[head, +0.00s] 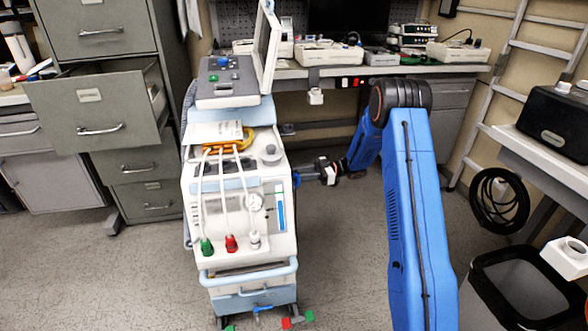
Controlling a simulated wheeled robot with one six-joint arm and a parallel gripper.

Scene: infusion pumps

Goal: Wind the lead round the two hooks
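A white and pale-blue wheeled machine (238,210) stands left of centre, with a screen on top. White leads (222,190) hang down its front from a yellow holder (226,138). Below them are a green plug (206,246), a red plug (231,243) and a white plug (254,239). My gripper (302,178) is beside the machine's right side, pointing at it. It is small and dark here, so whether it touches or holds anything cannot be seen. I cannot make out the two hooks. The machine's right side is mostly hidden.
A black coiled cable (497,201) hangs at the right. Below it is an open bin (525,285). A grey filing cabinet (105,75) has a drawer pulled out at the left. A bench (385,71) with instruments spans the back. Floor is clear between machine and bench.

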